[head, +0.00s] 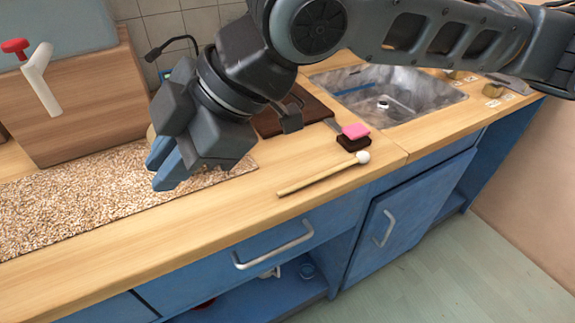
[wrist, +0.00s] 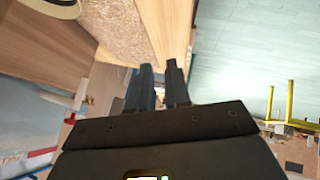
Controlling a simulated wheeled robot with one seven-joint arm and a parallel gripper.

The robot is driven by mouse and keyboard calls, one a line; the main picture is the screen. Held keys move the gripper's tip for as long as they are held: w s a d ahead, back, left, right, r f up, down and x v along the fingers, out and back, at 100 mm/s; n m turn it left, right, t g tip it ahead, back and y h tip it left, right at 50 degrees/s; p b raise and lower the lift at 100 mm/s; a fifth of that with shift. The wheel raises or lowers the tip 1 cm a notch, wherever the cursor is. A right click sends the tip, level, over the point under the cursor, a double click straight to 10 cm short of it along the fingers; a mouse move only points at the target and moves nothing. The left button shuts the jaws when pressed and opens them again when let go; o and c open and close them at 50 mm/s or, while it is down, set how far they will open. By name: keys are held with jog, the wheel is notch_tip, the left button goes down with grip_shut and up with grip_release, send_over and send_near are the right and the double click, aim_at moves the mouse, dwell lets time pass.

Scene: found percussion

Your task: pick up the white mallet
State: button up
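The white mallet has a round white head (head: 363,157) and a pale wooden stick (head: 318,181). It lies on the wooden counter near the front edge in the head view, its head to the right and its stick pointing left and toward the edge. My gripper (head: 160,170) is above the speckled mat, left of the mallet and apart from it. In the wrist view my gripper's two fingers (wrist: 160,75) have a narrow gap between them, with nothing held. I cannot make out the mallet in the wrist view.
A pink block and a dark block (head: 353,139) sit just behind the mallet's head. Behind are a dark board (head: 290,112) and a metal sink (head: 415,92). The speckled mat (head: 90,200) covers the left counter, before a wooden box (head: 85,100). Bare counter surrounds the stick.

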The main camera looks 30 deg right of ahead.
jog(key=d+f+h, duration=0.4)
jog(key=d, duration=0.5)
jog(key=m+g+h, duration=0.1)
jog(key=m+h, duration=0.1)
jog(key=h, duration=0.2)
send_near(310, 180)
jog(key=b+x, duration=0.1)
jog(key=x, duration=0.7)
jog(key=shift+b, duration=0.35)
grip_shut()
